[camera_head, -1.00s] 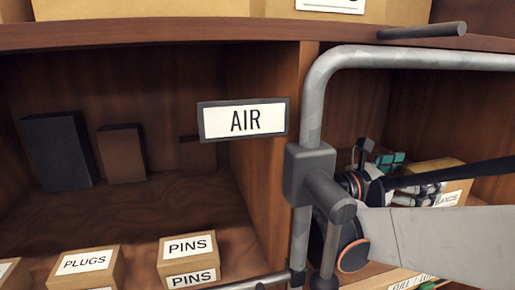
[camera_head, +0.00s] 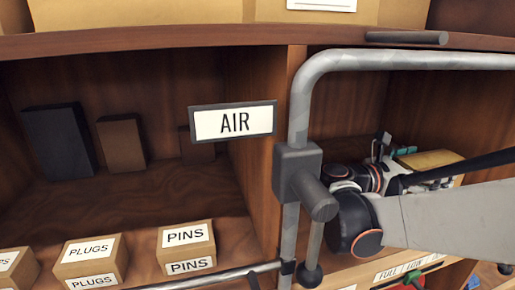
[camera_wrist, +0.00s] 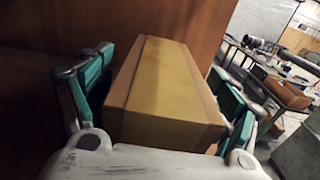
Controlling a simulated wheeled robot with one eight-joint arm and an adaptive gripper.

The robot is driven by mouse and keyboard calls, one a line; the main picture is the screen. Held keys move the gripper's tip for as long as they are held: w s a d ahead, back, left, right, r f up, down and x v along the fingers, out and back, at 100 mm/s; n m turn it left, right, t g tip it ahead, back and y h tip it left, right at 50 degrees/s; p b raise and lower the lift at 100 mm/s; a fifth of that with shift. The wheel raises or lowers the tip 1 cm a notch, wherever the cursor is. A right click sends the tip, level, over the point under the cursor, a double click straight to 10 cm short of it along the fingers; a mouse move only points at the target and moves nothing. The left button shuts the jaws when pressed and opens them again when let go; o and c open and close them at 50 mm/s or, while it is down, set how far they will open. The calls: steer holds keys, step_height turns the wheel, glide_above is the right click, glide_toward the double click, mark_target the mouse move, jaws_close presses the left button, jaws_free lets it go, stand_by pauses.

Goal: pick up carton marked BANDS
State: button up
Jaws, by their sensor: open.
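The carton marked BANDS (camera_head: 430,159) sits in the right shelf bay in the head view, mostly behind my arm. Its label does not show now. In the wrist view the tan carton (camera_wrist: 165,85) lies lengthwise between the two teal-padded fingers of my gripper (camera_wrist: 160,80). One finger is on each side of it and the jaws are open. A narrow gap shows at the left finger; whether the right one touches is unclear. In the head view my gripper (camera_head: 386,152) is partly hidden by my wrist and arm.
A grey pipe frame (camera_head: 301,130) with a clamp stands before the right bay. An AIR sign (camera_head: 233,121) hangs left of it. The left bay holds cartons marked PLUGS (camera_head: 90,263) and PINS (camera_head: 187,249). A wooden wall (camera_wrist: 150,18) is close beside the gripper.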

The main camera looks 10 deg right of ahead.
steer(key=c, duration=1.3)
steer(key=shift+r, duration=0.1)
